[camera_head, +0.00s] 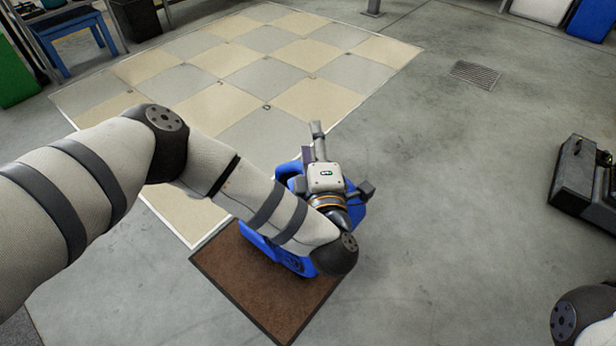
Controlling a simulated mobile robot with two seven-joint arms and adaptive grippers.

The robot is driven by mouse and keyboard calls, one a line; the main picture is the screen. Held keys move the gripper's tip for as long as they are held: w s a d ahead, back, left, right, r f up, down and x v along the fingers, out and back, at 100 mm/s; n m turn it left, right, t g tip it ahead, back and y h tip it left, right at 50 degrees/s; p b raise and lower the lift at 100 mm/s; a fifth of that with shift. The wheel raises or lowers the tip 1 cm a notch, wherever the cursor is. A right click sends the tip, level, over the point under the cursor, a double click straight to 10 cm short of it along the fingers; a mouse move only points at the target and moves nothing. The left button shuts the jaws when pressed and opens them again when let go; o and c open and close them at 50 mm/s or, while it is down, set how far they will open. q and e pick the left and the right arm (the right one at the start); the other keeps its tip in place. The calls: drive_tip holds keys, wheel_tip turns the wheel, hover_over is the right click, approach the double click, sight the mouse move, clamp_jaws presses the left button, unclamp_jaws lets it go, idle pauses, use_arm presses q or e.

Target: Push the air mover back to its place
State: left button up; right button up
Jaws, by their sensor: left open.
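The blue air mover (279,254) stands at the near right corner of the tiled floor patch, with its lower part over the brown mat (237,282). My left forearm and gripper cover much of it, and blue parts show on both sides. My left gripper (337,157) is over the far side of the air mover, with its fingers spread apart. I cannot tell whether it touches the air mover. Part of my right arm shows in the bottom right corner; its gripper is out of view.
The cream and grey tiled patch (262,68) lies beyond the mat. A dark case (583,183) sits at the right edge. A floor drain (474,75) and a blue stool (77,38) are farther back. The concrete floor right of the air mover is clear.

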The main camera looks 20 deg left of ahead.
use_arm(q)
wheel_tip(320, 180, down, 19)
drive_tip(key=s+g+b, duration=0.1)
drive_tip(key=b, duration=0.8)
drive_tip(key=shift+m, duration=0.3)
drive_tip(key=b+x, duration=0.1)
drive_tip(key=x, duration=0.2)
drive_tip(key=b+x, duration=0.1)
drive_tip(key=x, duration=0.3)
drive_tip(key=b+x, duration=0.2)
drive_tip(key=x, duration=0.2)
drive_tip(key=shift+w+f, duration=0.2)
drive_tip(key=shift+f, duration=0.1)
drive_tip(key=shift+w+a+r, duration=0.1)
drive_tip(key=shift+w+a, duration=0.05)
drive_tip(key=shift+w, duration=0.2)
use_arm(e)
drive_tip(key=s+f+g, duration=0.2)
drive_tip(key=s+f, duration=0.2)
drive_tip(key=f, duration=0.8)
drive_tip(key=shift+s+f+g, duration=0.2)
drive_tip(key=shift+f+g, duration=0.1)
use_arm(q)
drive_tip(key=shift+r, duration=0.1)
clamp_jaws()
